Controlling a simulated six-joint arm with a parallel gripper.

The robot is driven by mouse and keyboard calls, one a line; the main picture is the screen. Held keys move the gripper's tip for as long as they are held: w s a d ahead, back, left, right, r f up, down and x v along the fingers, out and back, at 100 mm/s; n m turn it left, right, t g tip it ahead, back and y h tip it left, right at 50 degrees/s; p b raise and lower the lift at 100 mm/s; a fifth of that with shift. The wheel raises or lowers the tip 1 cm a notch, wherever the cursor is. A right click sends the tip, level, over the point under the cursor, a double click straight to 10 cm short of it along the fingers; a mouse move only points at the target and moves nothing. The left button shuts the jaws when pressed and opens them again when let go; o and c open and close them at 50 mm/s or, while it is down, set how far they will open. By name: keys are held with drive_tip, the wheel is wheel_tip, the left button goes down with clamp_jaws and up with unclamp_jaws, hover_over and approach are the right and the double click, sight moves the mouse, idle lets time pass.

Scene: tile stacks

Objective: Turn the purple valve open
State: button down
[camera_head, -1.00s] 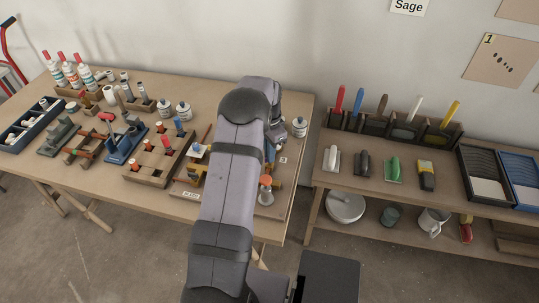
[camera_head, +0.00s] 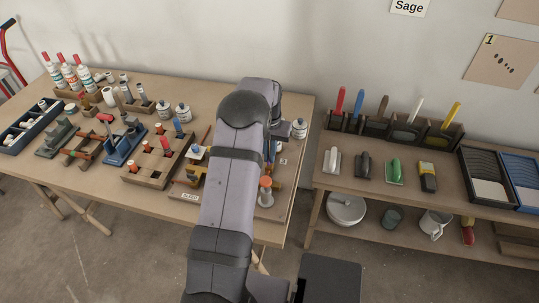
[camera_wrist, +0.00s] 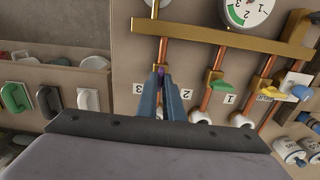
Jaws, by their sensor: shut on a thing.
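The purple valve (camera_wrist: 161,71) shows in the wrist view as a small purple piece at the tips of my gripper (camera_wrist: 165,84), on the leftmost copper pipe, near a number label. My gripper's two blue fingers are shut on it and cover most of the handle, so its angle is hard to tell. In the head view my own arm hides the purple valve and the fingers. On the neighbouring pipes are a green valve handle (camera_wrist: 221,86) and a yellow handle (camera_wrist: 300,93).
A brass pipe (camera_wrist: 220,36) runs across the board above the valves, with a round gauge (camera_wrist: 246,10) above it. Capped jars (camera_wrist: 289,152) stand at the lower right. In the head view, a tool shelf (camera_head: 380,160) stands right of the table (camera_head: 110,185).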

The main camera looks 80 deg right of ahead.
drive_tip(key=shift+d+r, duration=0.1)
idle(0.5)
drive_tip(key=c, duration=1.9)
unclamp_jaws()
drive_tip(key=shift+r+b, duration=1.1)
drive_tip(key=shift+r, duration=2.55)
